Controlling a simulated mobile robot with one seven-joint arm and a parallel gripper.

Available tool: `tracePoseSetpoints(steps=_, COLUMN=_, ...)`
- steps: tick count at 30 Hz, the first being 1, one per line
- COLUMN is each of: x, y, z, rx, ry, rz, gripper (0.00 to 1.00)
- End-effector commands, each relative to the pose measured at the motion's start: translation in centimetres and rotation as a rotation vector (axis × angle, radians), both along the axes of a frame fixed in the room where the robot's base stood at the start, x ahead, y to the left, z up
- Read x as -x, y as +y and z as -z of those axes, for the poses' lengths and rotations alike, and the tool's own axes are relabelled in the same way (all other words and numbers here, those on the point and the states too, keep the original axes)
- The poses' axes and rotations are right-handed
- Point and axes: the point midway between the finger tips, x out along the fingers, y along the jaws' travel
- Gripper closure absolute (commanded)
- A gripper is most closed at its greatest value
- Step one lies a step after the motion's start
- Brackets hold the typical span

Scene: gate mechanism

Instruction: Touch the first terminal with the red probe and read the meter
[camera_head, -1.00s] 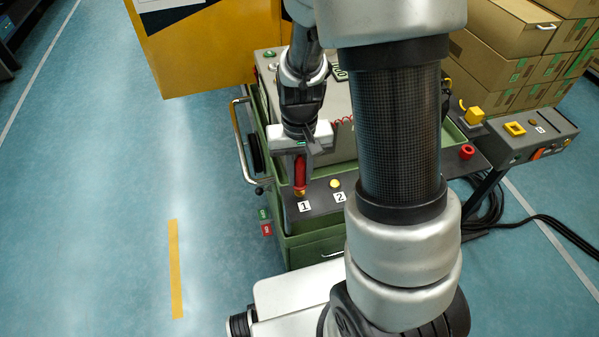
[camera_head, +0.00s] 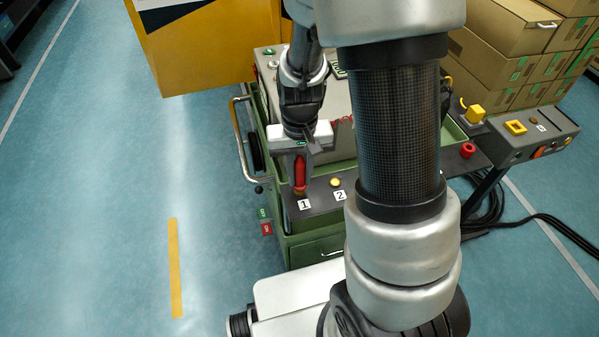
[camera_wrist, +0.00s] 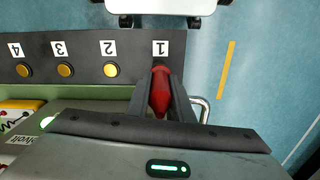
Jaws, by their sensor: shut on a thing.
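My gripper (camera_head: 300,165) is shut on the red probe (camera_head: 300,176), which points down at the terminal marked 1. In the wrist view the red probe (camera_wrist: 160,90) sits between the two fingers (camera_wrist: 160,105), and its tip is over the spot by label 1 (camera_wrist: 161,48). Terminal 1 itself is hidden by the probe, so I cannot tell whether they touch. Terminal 2 (camera_head: 336,183) is a yellow dome to the right. In the wrist view terminals 2 (camera_wrist: 110,70), 3 (camera_wrist: 65,70) and 4 (camera_wrist: 24,70) stand in a row. The meter's display is mostly hidden behind my arm.
The terminals are on a dark strip of a green cart (camera_head: 310,248). A control box (camera_head: 530,135) stands at the right with cables on the floor. Cardboard boxes (camera_head: 500,50) and a yellow cabinet (camera_head: 210,45) are behind. The floor at left is clear.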

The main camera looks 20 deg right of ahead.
Motion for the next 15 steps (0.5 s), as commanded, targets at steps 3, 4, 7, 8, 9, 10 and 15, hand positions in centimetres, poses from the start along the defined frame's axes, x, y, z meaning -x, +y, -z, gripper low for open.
tracePoseSetpoints(steps=3, x=0.0, y=0.0, z=0.0, rx=0.0, ry=0.0, rz=0.0, gripper=1.0)
tracePoseSetpoints(steps=4, x=0.0, y=0.0, z=0.0, rx=0.0, ry=0.0, rz=0.0, gripper=1.0)
tracePoseSetpoints(steps=7, x=0.0, y=0.0, z=-0.1, rx=0.0, ry=0.0, rz=0.0, gripper=1.0)
tracePoseSetpoints(steps=8, x=0.0, y=0.0, z=-0.2, rx=0.0, ry=0.0, rz=0.0, gripper=1.0)
tracePoseSetpoints(steps=9, x=0.0, y=0.0, z=-0.5, rx=0.0, ry=0.0, rz=0.0, gripper=1.0)
tracePoseSetpoints(steps=10, x=0.0, y=0.0, z=-0.6, rx=0.0, ry=0.0, rz=0.0, gripper=1.0)
tracePoseSetpoints(steps=15, x=0.0, y=0.0, z=-2.1, rx=0.0, ry=0.0, rz=0.0, gripper=1.0)
